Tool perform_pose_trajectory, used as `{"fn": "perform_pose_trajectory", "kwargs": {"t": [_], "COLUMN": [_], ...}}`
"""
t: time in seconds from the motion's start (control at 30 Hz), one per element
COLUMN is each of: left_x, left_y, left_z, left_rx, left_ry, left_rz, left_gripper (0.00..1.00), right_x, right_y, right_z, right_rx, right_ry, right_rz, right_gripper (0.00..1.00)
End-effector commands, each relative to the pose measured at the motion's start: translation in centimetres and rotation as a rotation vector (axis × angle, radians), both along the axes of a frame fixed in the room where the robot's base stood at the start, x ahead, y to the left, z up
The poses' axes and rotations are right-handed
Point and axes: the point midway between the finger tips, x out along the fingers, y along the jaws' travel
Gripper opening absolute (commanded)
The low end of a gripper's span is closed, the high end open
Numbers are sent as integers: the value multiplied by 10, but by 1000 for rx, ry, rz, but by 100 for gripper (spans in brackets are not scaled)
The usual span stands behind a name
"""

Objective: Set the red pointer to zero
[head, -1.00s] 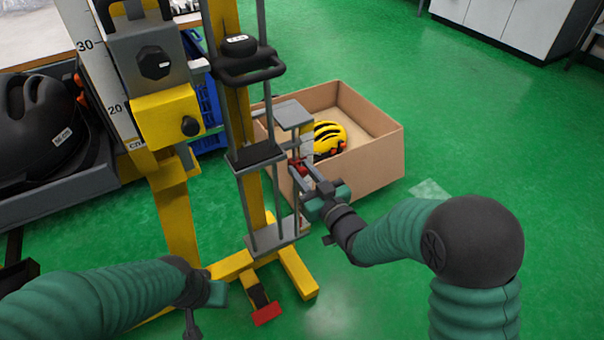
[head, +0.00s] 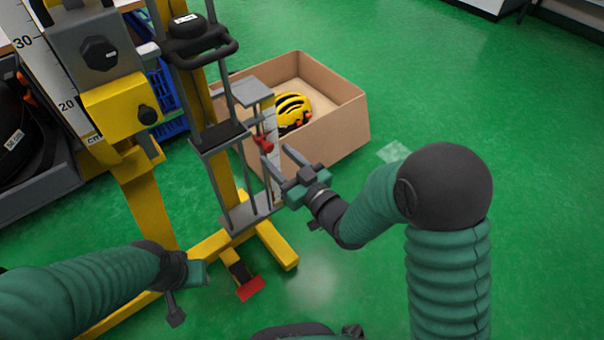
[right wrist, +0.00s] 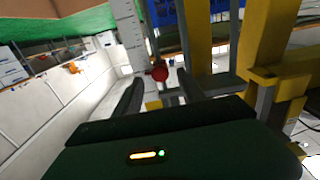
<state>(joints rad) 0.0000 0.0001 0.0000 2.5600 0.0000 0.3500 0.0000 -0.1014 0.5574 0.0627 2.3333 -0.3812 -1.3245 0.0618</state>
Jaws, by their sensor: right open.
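The red pointer (head: 263,143) is a small red knob on the slim upright scale (head: 271,170) beside the tower's rails. It sits roughly midway up the scale; the scale's numbers are too small to read. My right gripper (head: 277,155) is open and empty, just right of and slightly below the pointer, apart from it. In the right wrist view the red pointer (right wrist: 159,73) shows beyond and between the two open fingers (right wrist: 157,90). My left gripper (head: 190,285) is low at the left, away from the pointer; its fingers are not clear.
The yellow tower (head: 150,210) stands at left with a black-handled carriage (head: 200,45) above the rails. A red pedal (head: 250,289) is at the base. Green floor is clear at right.

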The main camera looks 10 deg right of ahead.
Motion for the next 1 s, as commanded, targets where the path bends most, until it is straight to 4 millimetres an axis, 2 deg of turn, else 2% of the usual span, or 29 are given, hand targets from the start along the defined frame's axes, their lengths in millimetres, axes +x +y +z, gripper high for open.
{"fn": "perform_pose_trajectory", "kwargs": {"t": [0.03, 0.2, 0.3, 0.4, 0.5, 0.7, 1.0], "left_x": [0, 0, 0, 1, 0, 0, 0], "left_y": [0, 0, 0, 0, 0, 0, 0], "left_z": [11, 25, 62, 84, 98, 107, 105], "left_rx": [0, 0, 0, 0, 0, 0, 0], "left_ry": [0, 0, 0, -1, -1, 0, 0], "left_rz": [0, 0, 0, 0, 0, 0, 0], "left_gripper": [34, 34, 34, 34, 34, 34, 34], "right_x": [-13, -58, -67, -78, -90, -103, -103], "right_y": [-9, -35, -40, -46, -53, -60, -60], "right_z": [5, 4, 11, 10, 7, 1, -1], "right_rx": [0, 1, -2, 0, -1, 0, 0], "right_ry": [4, 6, 11, 9, 8, 2, 0], "right_rz": [-4, -5, -1, -2, -2, -1, -2], "right_gripper": [47, 47, 47, 47, 47, 47, 47]}}
